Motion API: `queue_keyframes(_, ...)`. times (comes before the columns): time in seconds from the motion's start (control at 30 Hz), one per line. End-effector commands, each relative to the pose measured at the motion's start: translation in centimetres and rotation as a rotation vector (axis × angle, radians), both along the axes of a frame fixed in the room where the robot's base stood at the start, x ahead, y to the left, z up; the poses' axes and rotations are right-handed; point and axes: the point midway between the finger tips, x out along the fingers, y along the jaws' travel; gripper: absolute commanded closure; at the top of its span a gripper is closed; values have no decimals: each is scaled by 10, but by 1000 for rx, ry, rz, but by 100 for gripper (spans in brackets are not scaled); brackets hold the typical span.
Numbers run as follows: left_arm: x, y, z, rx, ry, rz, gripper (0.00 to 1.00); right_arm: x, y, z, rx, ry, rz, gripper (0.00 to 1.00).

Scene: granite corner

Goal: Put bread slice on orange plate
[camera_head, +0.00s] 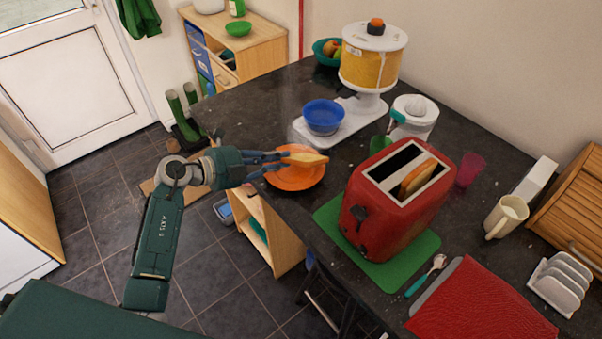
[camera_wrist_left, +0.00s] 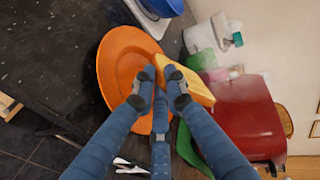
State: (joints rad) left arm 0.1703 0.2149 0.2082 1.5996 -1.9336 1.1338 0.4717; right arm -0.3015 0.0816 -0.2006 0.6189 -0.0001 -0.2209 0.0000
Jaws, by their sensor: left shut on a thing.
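The orange plate (camera_head: 296,178) lies on the dark counter near its left edge; it also shows in the left wrist view (camera_wrist_left: 112,62). My left gripper (camera_head: 284,158) is shut on a bread slice (camera_head: 309,158) and holds it over the plate's far part in the head view. In the left wrist view the slice (camera_wrist_left: 196,84) sits at the fingertips (camera_wrist_left: 160,78), overlapping the plate's right rim. I cannot tell how high it is above the plate. Another bread slice (camera_head: 418,177) stands in a slot of the red toaster (camera_head: 386,206). My right gripper is not in view.
The toaster stands on a green mat (camera_head: 400,258) right of the plate. A blue bowl (camera_head: 323,117) sits on the dispenser's white base behind the plate. A green cup (camera_head: 379,146), white jug (camera_head: 413,116), and pink cup (camera_head: 470,169) stand nearby.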

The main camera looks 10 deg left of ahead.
Motion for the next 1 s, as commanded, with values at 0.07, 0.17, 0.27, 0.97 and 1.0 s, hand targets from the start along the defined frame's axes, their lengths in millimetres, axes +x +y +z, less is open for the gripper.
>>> queue_keyframes(0.07, 0, 0, 0, 1, 1, 0, 83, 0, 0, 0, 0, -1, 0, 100)
queue_keyframes(0.17, 0, 0, 0, 1, 1, 0, 76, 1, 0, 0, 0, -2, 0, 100)
queue_keyframes(0.27, 0, 0, 0, 1, 1, 0, 76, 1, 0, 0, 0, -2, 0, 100)
queue_keyframes(0.97, -43, 43, 24, 3, 3, 1, 76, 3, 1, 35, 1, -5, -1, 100)
queue_keyframes(1.0, -46, 45, 26, 2, 3, 1, 76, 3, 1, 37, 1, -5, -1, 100)
